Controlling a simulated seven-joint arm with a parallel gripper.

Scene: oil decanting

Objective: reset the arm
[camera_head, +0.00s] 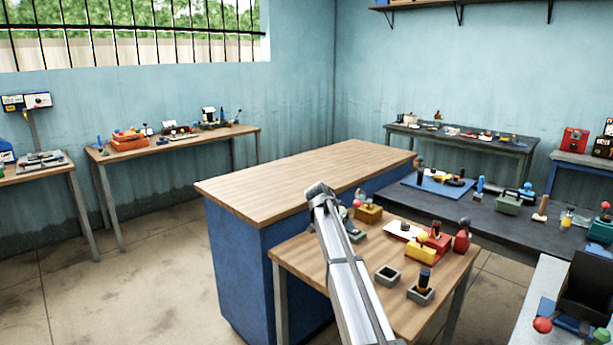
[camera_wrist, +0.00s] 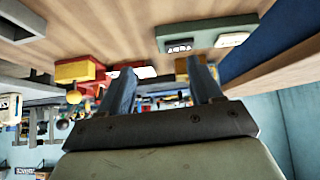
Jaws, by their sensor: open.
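My gripper (camera_wrist: 165,72) shows in the wrist view with its two dark fingers apart and nothing between them. In the head view my arm rises over the small wooden table (camera_head: 300,262), and I cannot make out the fingers there. The wrist view is tilted so that a wooden tabletop (camera_wrist: 110,40) fills its upper part. Beyond the fingers are a red and yellow object (camera_wrist: 78,70) and a grey-green box (camera_wrist: 185,38). The fingers seem apart from these things.
The small table carries a yellow block (camera_head: 421,254), a red bottle (camera_head: 462,241), an empty grey square holder (camera_head: 387,276) and another holder with a dark bottle (camera_head: 424,282). A bare wood-topped blue cabinet (camera_head: 262,262) adjoins it. A dark bench (camera_head: 500,215) with tools stands right.

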